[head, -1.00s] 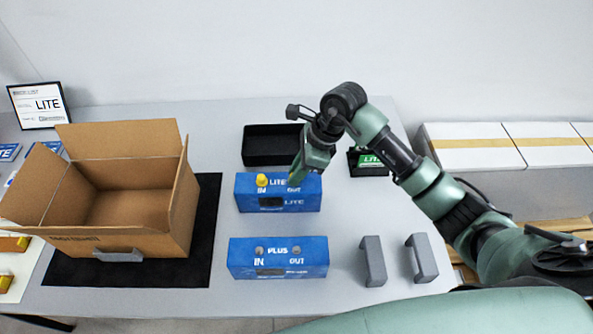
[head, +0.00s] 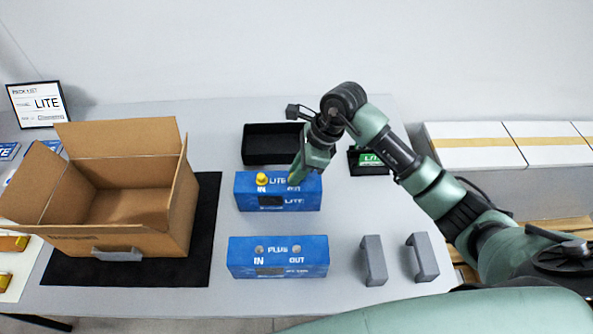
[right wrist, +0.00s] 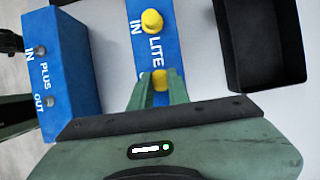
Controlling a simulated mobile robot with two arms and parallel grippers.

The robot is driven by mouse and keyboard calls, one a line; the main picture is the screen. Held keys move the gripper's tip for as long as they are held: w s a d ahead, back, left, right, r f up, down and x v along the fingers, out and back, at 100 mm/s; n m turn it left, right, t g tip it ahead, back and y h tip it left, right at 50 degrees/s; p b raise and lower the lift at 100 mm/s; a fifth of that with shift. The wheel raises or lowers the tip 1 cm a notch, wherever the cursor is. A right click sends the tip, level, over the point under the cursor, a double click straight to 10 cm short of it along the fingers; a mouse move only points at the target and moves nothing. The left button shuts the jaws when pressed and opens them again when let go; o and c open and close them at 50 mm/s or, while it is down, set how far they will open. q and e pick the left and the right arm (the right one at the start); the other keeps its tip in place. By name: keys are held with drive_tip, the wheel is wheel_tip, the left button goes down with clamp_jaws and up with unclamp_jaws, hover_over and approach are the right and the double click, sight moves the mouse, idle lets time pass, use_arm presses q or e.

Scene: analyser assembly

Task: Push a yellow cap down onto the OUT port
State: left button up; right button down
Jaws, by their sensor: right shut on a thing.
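The blue LITE analyser (head: 248,199) stands on the table, with a yellow cap (head: 261,180) seated on its IN port. That IN cap also shows in the right wrist view (right wrist: 152,21). My right gripper (head: 296,180) is over the OUT end of the LITE unit. In the right wrist view its fingers (right wrist: 160,88) are shut on a second yellow cap (right wrist: 160,78), which sits at the OUT position. The fingers hide the port, so I cannot tell how far down the cap is. My left gripper is not in view.
A blue PLUS analyser (head: 277,258) with bare ports stands in front. A black tray (head: 268,160) is behind the LITE unit. Two grey handle pieces (head: 373,261) lie at the right. An open cardboard box (head: 120,241) stands on a black mat (head: 203,235) at the left.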

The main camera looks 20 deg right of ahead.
idle(0.3)
drive_tip(key=c, duration=1.3)
unclamp_jaws()
drive_tip(key=shift+r+p, duration=1.9)
drive_tip(key=shift+r, duration=1.6)
drive_tip(key=shift+f, duration=0.1)
